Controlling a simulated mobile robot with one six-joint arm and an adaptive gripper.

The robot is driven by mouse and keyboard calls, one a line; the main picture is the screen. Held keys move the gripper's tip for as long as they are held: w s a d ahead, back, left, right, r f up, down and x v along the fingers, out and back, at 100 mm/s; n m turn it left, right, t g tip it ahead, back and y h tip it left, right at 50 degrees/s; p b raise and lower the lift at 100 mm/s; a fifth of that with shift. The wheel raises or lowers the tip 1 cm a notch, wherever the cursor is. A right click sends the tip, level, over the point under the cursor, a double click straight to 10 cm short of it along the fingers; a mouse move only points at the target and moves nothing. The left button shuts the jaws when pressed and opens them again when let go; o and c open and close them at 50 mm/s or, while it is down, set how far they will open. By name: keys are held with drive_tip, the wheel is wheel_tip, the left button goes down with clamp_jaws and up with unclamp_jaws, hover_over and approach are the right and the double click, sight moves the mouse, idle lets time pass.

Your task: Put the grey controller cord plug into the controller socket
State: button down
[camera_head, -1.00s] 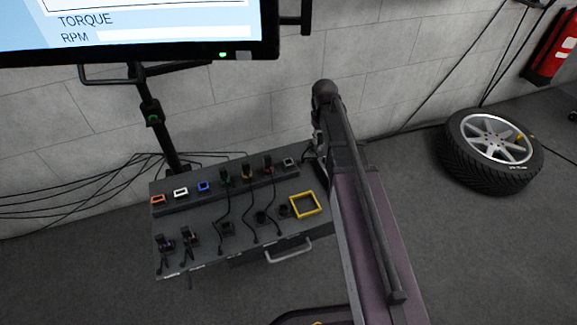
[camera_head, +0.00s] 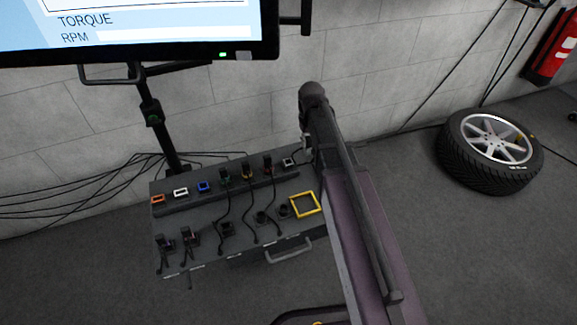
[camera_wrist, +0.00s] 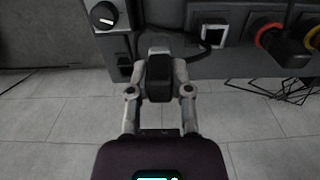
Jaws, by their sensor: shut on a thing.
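In the wrist view my gripper (camera_wrist: 160,80) is shut on a dark plug (camera_wrist: 158,68), its fingers on both sides. A light grey patch shows at the plug's far end, and a dark cord runs from near it to the right. The grey-framed socket (camera_wrist: 213,35) lies to the right of and beyond the held plug, apart from it, and looks empty. In the head view this socket (camera_head: 289,162) is at the right end of the back row. My gripper (camera_head: 306,145) is just right of it there, mostly hidden by my arm.
The panel (camera_head: 235,208) also holds orange, white and blue empty sockets and green, yellow and red plugged ones. The red plug (camera_wrist: 270,35) stands right of the grey socket in the wrist view. A knob (camera_wrist: 103,15) is at upper left. Several loose plugs and a yellow frame (camera_head: 318,211) lie in front.

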drive_tip(key=s+a, duration=0.1)
drive_tip(key=a, duration=0.5)
drive_tip(key=shift+s+a, duration=0.3)
drive_tip(key=shift+s, duration=0.1)
idle(0.7)
drive_tip(key=shift+w, duration=0.25)
idle(0.4)
drive_tip(key=shift+f, duration=0.15)
drive_tip(key=shift+f+b, duration=0.35)
drive_tip(key=shift+b, duration=0.15)
drive_tip(key=shift+f+b, duration=1.5)
idle(0.6)
drive_tip(key=shift+c, duration=2.3)
unclamp_jaws()
drive_tip(key=shift+r, duration=0.2)
